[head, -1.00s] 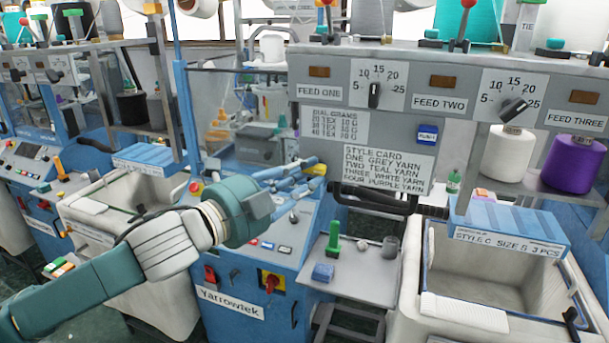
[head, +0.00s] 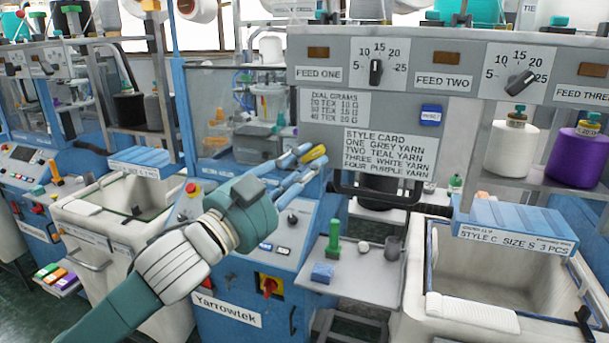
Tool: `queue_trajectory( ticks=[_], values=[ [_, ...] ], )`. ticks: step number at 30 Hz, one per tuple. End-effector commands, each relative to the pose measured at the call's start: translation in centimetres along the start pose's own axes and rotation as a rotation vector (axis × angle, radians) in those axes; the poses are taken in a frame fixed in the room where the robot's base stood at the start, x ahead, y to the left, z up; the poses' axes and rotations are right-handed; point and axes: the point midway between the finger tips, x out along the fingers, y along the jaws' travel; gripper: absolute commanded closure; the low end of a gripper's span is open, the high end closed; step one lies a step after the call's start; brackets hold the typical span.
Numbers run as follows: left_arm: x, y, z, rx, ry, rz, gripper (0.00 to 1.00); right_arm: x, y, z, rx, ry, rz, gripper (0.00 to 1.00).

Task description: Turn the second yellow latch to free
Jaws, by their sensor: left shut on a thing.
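A yellow latch (head: 313,153) shows at the front of the blue Yarrowtek machine, just left of the style card. It lies tilted, its right end higher. My left gripper (head: 310,163) reaches up to it from lower left, its blue fingers shut on it. The fingers hide part of the latch, and its mount is hidden. I cannot tell from this view whether it is the second one. My right gripper is not in view.
A grey shelf (head: 352,280) with a green-handled tool (head: 333,240) and a blue block (head: 322,273) is right of my left arm. A red and yellow switch (head: 268,286) sits below my wrist. An open bin (head: 470,312) stands at right.

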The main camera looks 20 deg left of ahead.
Motion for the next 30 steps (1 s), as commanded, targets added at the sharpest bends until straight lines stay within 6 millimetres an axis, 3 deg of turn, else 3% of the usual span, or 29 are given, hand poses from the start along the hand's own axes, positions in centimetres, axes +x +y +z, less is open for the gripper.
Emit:
queue_trajectory(
  ticks=[10, 30],
  values=[
    [0.1, 0.6, -0.1, -0.315, -0.001, -0.126, 1.00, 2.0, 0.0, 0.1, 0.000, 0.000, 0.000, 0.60],
    [0.3, 0.7, -0.7, -0.827, -0.003, -0.338, 1.00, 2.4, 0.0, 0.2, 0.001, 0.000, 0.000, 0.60]
  ],
)
